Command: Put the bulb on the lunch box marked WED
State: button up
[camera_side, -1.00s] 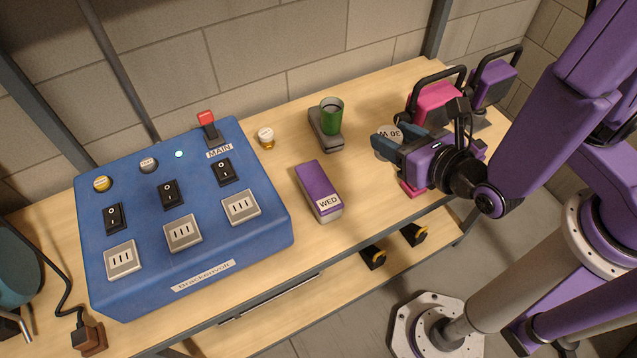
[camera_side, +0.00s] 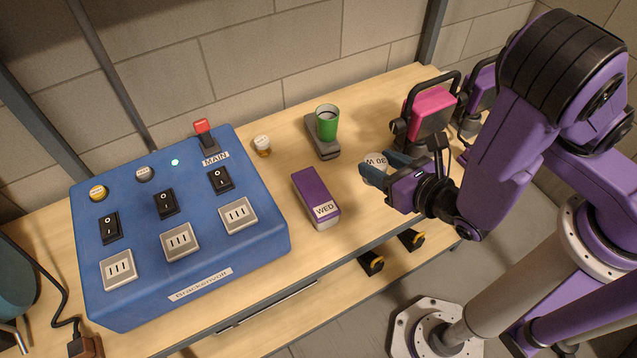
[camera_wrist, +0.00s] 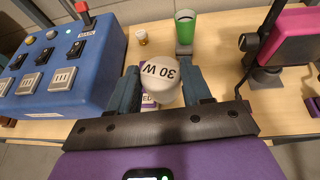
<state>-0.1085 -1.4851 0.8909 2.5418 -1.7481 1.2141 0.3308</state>
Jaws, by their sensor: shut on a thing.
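My gripper (camera_side: 384,172) is shut on a white bulb (camera_side: 374,164) marked 30 W. In the wrist view the bulb (camera_wrist: 160,76) sits between the two blue fingers, its printed face showing and its lower part hidden. The lunch box marked WED (camera_side: 314,190) is a purple box with a pale lower edge and a white label, lying on the wooden bench left of my gripper in the side view. In the wrist view it is mostly hidden behind the bulb and fingers, with part of its label (camera_wrist: 148,101) showing. The bulb is apart from the box in the side view.
A blue switch panel (camera_side: 190,275) stands left of the box. A small yellow-and-white jar (camera_side: 262,146) and a green cup (camera_side: 327,122) on a grey base stand behind it. Pink (camera_side: 432,108) and purple lamp-like items stand at the back right.

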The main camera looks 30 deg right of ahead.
jog(key=w+a+f, duration=0.2)
jog(key=w+f, duration=0.1)
jog(key=w+a+f, duration=0.2)
jog(key=w+f, duration=0.1)
jog(key=w+a+f, duration=0.3)
jog(key=w, duration=0.1)
jog(key=shift+a+f, duration=0.1)
jog(key=shift+f, duration=1.55)
jog(key=o, duration=1.1)
jog(key=shift+f, duration=0.1)
jog(key=v, duration=1.2)
